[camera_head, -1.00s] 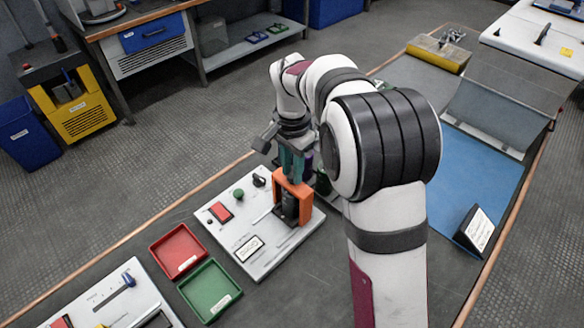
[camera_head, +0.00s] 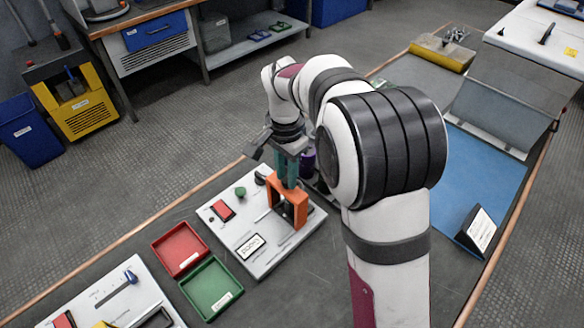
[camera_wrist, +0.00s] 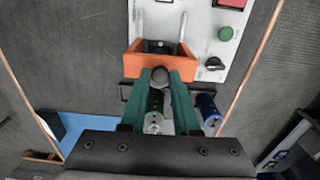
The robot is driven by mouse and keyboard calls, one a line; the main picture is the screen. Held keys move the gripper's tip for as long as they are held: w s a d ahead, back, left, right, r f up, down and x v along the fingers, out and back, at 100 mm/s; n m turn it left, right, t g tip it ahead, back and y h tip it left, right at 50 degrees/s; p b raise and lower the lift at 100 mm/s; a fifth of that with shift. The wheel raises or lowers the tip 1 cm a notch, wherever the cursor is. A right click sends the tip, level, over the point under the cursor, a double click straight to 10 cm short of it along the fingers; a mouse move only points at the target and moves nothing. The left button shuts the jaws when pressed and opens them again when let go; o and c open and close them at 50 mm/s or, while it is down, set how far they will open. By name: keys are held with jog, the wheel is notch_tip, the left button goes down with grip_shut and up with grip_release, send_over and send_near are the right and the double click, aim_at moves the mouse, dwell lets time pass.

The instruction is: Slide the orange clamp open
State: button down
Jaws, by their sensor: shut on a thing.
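The orange clamp (camera_head: 303,205) stands upright as a frame on the grey-white panel (camera_head: 285,253). In the wrist view the clamp (camera_wrist: 128,66) lies across the panel with a dark opening in its middle. My gripper (camera_head: 288,182) reaches down to the clamp's top. In the wrist view its teal fingers (camera_wrist: 160,78) close on a grey round knob (camera_wrist: 160,74) at the clamp's near edge. The head view cannot show the contact clearly. Two pale rails (camera_wrist: 140,18) extend from the clamp's far side.
The panel also carries a red switch (camera_head: 223,209), a green button (camera_head: 240,192) and a black knob (camera_wrist: 214,64). Green (camera_wrist: 155,118) and blue (camera_wrist: 208,108) cylinders stand near the fingers. A red tray (camera_head: 180,248) and a green tray (camera_head: 211,288) lie beside the panel.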

jog(key=shift+s+a, duration=1.55)
jog(key=shift+a, duration=0.1)
jog(key=c, duration=0.8)
grip_release()
jog(key=shift+c, duration=0.2)
notch_tip(320, 180, up, 7)
